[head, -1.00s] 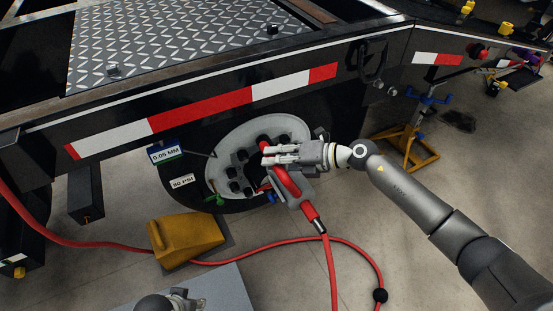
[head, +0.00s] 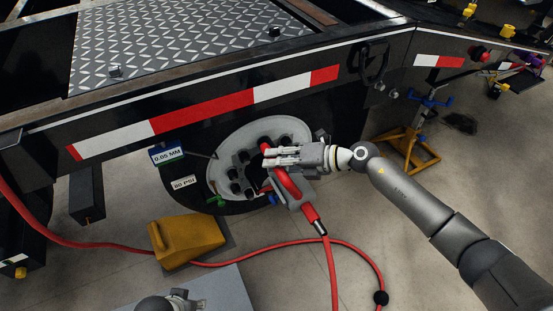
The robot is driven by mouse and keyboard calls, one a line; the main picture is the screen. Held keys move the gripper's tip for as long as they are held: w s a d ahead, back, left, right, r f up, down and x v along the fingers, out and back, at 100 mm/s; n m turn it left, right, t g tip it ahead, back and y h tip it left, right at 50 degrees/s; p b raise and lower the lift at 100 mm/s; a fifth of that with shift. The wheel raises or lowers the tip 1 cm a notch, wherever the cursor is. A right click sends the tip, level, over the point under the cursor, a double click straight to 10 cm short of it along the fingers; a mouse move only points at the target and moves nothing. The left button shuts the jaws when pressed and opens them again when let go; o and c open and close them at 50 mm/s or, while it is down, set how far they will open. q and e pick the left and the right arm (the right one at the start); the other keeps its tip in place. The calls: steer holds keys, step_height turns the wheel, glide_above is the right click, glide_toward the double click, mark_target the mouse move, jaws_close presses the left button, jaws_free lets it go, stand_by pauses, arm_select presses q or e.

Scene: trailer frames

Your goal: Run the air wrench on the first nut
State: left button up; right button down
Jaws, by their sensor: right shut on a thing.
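My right gripper (head: 283,156) is shut on the red and grey air wrench (head: 285,182) in front of the wheel. The wrench's nose points at the upper part of the pale round wheel hub (head: 231,140). Several dark nuts (head: 238,172) sit in a ring on the hub. Gripper and wrench cover part of the ring, so I cannot tell whether the wrench is seated on a nut. A red hose (head: 331,265) runs down from the wrench handle. A bit of my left gripper (head: 186,298) shows at the bottom edge; its fingers are not clear.
A yellow wheel chock (head: 186,240) stands on the floor left of the wheel. The red hose loops across the floor. Labels reading 0.05 MM (head: 167,154) and 80 PSI (head: 184,182) are by the wheel. A yellow and blue jack stand (head: 409,146) is at right.

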mark_target(290, 179)
steer(key=shift+s+d+r, duration=0.1)
steer(key=shift+s+r, duration=0.15)
steer(key=shift+s, duration=0.05)
steer(key=shift+s+d+f+p, duration=0.15)
steer(key=shift+s+p, duration=0.2)
steer(key=shift+p, duration=0.2)
steer(key=shift+s+d+p, duration=0.25)
steer(key=shift+s+p, duration=0.15)
steer(key=shift+s, duration=0.2)
steer(key=shift+s+d+p, duration=0.2)
steer(key=shift+s+p, duration=0.1)
steer(key=shift+s, duration=0.15)
steer(key=shift+s+d+p, duration=0.3)
steer(key=shift+s+p, duration=0.05)
steer(key=shift+s, duration=0.2)
steer(key=shift+s+d+p, duration=0.2)
steer(key=shift+s+p, duration=0.1)
steer(key=shift+s, duration=0.3)
arm_select(q)
steer(key=s+f, duration=0.2)
steer(key=f, duration=0.5)
steer(key=s+f+g, duration=0.1)
steer(key=s+f, duration=0.2)
steer(key=f, duration=0.4)
steer(key=shift+s+a, duration=0.25)
steer(key=shift+s, duration=0.05)
arm_select(e)
steer(key=shift+s+d, duration=0.2)
steer(key=shift+s, duration=0.2)
